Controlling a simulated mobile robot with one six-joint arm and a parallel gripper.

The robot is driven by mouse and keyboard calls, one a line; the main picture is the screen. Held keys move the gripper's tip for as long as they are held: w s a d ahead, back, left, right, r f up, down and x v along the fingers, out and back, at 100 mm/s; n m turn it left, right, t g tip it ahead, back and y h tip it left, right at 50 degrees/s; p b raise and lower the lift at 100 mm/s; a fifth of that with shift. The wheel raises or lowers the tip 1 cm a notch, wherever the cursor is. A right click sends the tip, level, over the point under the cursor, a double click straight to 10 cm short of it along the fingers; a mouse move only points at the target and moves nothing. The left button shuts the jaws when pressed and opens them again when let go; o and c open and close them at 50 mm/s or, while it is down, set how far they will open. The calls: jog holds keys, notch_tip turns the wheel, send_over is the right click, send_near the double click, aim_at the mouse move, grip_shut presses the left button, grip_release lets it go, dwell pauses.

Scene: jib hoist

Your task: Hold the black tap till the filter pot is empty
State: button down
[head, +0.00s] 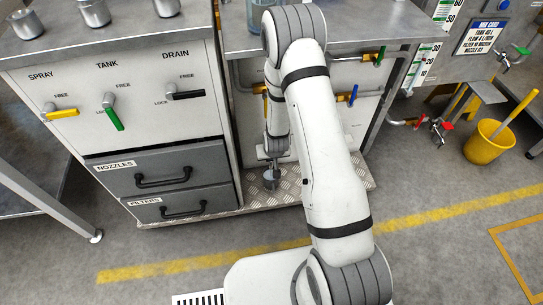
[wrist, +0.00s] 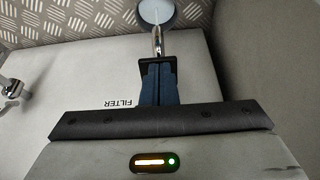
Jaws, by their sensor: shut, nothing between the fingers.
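My gripper (wrist: 157,88) is shut with nothing between its blue fingers. Its tips are at a small black piece (wrist: 172,64), which looks like the black tap, by a metal spout (wrist: 157,42) on the panel marked FILTER. I cannot tell if the tips press on it. Past the spout, a round cup (wrist: 145,13) with a pale blue inside and a light streak stands over the tread plate. In the head view the cup (head: 270,180) is grey below my gripper (head: 270,158), and my arm hides the tap. A bluish clear vessel (head: 257,14), perhaps the filter pot, shows partly behind my arm; its level is hidden.
A cabinet with yellow (head: 62,113), green (head: 113,116) and black DRAIN (head: 186,95) handles stands left, above two drawers. Yellow, green and blue taps sit right of my arm. A yellow bucket (head: 484,146) stands far right. The floor in front is clear.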

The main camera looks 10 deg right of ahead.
jog(key=shift+r+p, duration=0.45)
jog(key=shift+r, duration=0.35)
jog(key=p+v, duration=0.5)
jog(key=v, duration=0.5)
jog(key=shift+s+p, duration=0.2)
jog(key=shift+p, duration=0.1)
jog(key=shift+f, duration=0.1)
